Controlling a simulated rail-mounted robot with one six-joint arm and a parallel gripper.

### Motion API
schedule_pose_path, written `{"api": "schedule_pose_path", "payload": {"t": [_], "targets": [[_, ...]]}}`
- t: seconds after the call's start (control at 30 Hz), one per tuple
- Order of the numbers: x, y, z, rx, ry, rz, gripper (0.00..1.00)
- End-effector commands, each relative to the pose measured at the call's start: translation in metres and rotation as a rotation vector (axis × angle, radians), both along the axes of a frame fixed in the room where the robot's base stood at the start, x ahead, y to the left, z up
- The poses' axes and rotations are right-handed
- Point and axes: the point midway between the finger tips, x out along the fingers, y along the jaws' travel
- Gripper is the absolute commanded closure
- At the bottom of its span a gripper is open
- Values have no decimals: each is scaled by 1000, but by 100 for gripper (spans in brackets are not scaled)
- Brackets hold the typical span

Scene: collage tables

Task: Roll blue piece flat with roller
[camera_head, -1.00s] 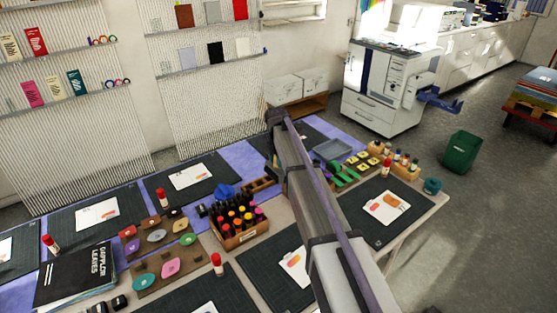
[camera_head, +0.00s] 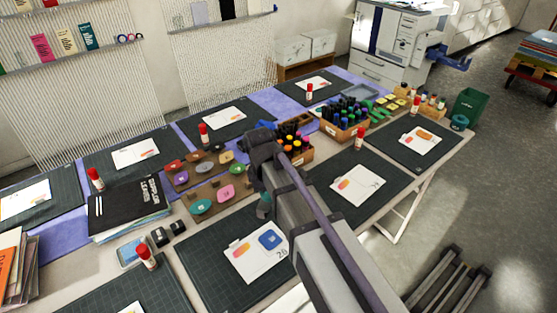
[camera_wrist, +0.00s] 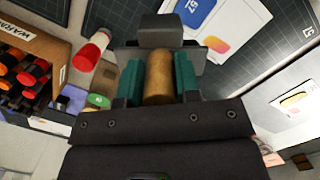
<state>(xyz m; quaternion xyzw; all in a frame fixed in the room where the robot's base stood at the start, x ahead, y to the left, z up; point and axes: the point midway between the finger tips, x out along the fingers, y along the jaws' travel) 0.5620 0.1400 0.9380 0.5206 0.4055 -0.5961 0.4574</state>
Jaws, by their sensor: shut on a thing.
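The blue piece (camera_head: 270,240) lies on a white sheet (camera_head: 248,264) with an orange-pink print beside it, on a dark cutting mat (camera_head: 200,265). In the wrist view the blue piece (camera_wrist: 196,10) is at the top, just beyond the tool in my jaws. My gripper (camera_wrist: 158,82) is shut, its teal fingers on either side of the tan handle of the roller (camera_wrist: 158,75). A grey block at the tool's far end partly covers the view. In the head view my gripper (camera_head: 264,205) hangs just above and behind the sheet; my arm hides most of the roller.
A board with colored pieces (camera_head: 215,192) lies to the left. A box of markers (camera_head: 300,157) stands behind my arm. A red-capped glue stick (camera_wrist: 92,50) stands near the gripper in the wrist view. Another glue stick (camera_head: 147,256) stands at the mat's left.

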Motion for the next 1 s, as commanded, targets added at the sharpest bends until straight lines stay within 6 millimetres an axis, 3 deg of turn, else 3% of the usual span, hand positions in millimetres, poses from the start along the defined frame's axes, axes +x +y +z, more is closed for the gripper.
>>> {"api": "schedule_pose_path", "payload": {"t": [0.03, 0.1, 0.23, 0.53, 1.0], "targets": [[-25, -1, -16, -4, 1, -107, 93], [-43, -1, -19, -9, 4, -256, 93], [-63, -2, -22, -13, 9, -444, 93], [-67, -2, -27, -14, 11, -513, 93], [-67, -2, -75, -15, 10, -511, 93]]}}
